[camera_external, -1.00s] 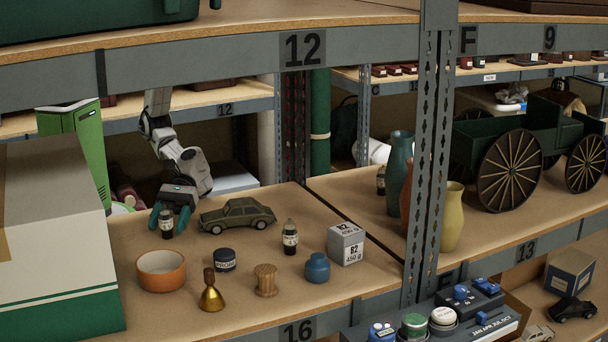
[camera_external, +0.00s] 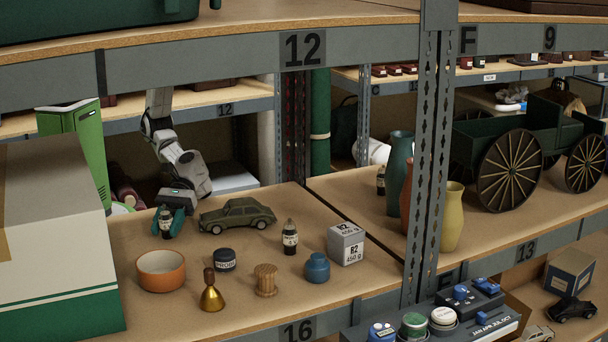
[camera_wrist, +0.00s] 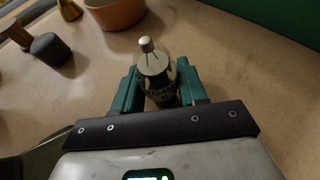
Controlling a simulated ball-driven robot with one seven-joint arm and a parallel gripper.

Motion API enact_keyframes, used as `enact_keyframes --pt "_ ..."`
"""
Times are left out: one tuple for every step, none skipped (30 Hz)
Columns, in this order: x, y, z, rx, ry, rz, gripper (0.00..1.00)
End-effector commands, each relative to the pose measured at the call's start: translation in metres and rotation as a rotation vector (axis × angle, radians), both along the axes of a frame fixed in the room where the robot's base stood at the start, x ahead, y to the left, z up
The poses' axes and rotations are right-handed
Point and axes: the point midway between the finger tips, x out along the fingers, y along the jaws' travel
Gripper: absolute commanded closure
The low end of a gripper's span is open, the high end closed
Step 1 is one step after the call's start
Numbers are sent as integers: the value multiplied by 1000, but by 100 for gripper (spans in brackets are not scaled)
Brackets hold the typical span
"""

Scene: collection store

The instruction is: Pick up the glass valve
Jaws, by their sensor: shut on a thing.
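The glass valve (camera_external: 166,219) is a small dark bottle-like piece with a pale label and a narrow top. It stands upright between the green fingers of my gripper (camera_external: 168,227), left of the green toy car. In the wrist view the valve (camera_wrist: 157,72) shows its silvery tip and dark body, with a finger of my gripper (camera_wrist: 157,88) against each side. My gripper is shut on it. Its lower part is partly hidden by the fingers, and I cannot tell whether its base touches the shelf.
A green toy car (camera_external: 237,215) is close on the right. An orange bowl (camera_external: 161,271), dark jar (camera_external: 224,260), brass bell (camera_external: 211,294), wooden spool (camera_external: 265,280), blue pot (camera_external: 317,267), similar dark bottle (camera_external: 290,238) and grey box (camera_external: 346,244) stand nearer. A large carton (camera_external: 55,230) is at left.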

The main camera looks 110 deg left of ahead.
Motion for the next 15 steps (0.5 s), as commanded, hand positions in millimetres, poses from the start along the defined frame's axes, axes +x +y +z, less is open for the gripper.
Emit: enact_keyframes --pt "0 0 0 0 0 0 87" --pt "0 0 0 0 0 0 88" --pt "0 0 0 0 0 0 88" --pt "0 0 0 0 0 0 88" --pt "0 0 0 0 0 0 88" --pt "0 0 1 0 0 0 88" --pt "0 0 2 -1 0 0 88" --pt "0 0 3 -1 0 1 88" --pt "0 0 5 -1 -1 1 88" --pt "0 0 7 -1 -1 2 88" --pt "0 0 10 -2 -1 1 88" --pt "0 0 13 -2 0 1 88" --pt "0 0 17 -2 1 0 88" --pt "0 0 21 -3 -1 1 88" --pt "1 0 28 -3 -2 1 88"
